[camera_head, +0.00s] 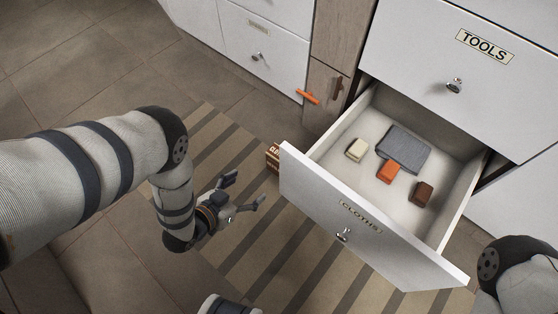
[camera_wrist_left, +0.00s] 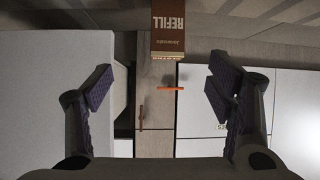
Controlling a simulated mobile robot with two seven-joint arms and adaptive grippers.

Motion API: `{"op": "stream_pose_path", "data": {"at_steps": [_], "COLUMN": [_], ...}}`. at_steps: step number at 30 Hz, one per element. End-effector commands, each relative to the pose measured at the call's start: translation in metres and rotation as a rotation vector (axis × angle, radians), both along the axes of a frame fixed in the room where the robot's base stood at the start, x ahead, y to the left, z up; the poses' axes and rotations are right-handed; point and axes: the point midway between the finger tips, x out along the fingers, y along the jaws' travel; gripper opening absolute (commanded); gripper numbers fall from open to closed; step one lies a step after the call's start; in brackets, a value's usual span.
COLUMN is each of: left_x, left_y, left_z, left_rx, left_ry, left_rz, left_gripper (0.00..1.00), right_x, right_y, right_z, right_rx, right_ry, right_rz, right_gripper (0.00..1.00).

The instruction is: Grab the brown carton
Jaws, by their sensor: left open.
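The brown carton (camera_head: 272,157) shows only in part in the head view, at the left end of the open drawer's front, which hides the rest of it. In the left wrist view the carton (camera_wrist_left: 169,35), brown with a white band and the word REFILL, is at the top middle, cut by the frame edge. My left gripper (camera_head: 246,190) is open and empty, a little below and left of the carton in the head view, apart from it. In the wrist view its fingers (camera_wrist_left: 160,92) are spread wide. My right gripper is not in view.
The open CLOTHS drawer (camera_head: 330,218) holds a grey cloth (camera_head: 405,149), a cream block (camera_head: 356,150), an orange block (camera_head: 388,172) and a dark brown block (camera_head: 422,193). A striped rug (camera_head: 235,150) lies on the tiled floor.

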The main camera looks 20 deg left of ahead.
Motion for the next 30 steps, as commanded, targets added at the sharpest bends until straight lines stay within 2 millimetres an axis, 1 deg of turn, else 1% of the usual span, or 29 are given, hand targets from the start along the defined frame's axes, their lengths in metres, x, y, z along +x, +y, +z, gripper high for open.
{"op": "stream_pose_path", "data": {"at_steps": [1, 3, 6, 12, 17, 21, 25, 30], "left_x": [0.012, 0.027, 0.043, 0.082, 0.101, 0.127, 0.142, 0.144], "left_y": [-0.001, -0.003, -0.007, -0.018, -0.023, -0.027, -0.032, -0.033], "left_z": [-0.024, -0.023, -0.022, -0.037, -0.043, -0.054, -0.059, -0.058], "left_rx": [-0.006, -0.015, -0.019, -0.018, -0.018, -0.017, -0.018, -0.018], "left_ry": [-0.048, -0.111, -0.148, -0.149, -0.147, -0.149, -0.147, -0.145], "left_rz": [-0.013, -0.027, -0.034, -0.034, -0.032, -0.031, -0.032, -0.032], "left_gripper": [0.75, 0.75, 0.75, 0.75, 0.75, 0.75, 0.75, 0.75], "right_x": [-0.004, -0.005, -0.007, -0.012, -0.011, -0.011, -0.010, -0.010], "right_y": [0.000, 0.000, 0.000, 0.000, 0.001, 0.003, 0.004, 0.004], "right_z": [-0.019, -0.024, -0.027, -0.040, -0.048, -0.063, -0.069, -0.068], "right_rx": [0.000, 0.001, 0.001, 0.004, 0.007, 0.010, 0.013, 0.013], "right_ry": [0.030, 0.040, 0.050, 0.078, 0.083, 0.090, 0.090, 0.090], "right_rz": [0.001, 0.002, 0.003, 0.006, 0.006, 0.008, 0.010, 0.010], "right_gripper": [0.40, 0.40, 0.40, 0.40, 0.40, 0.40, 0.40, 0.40]}}
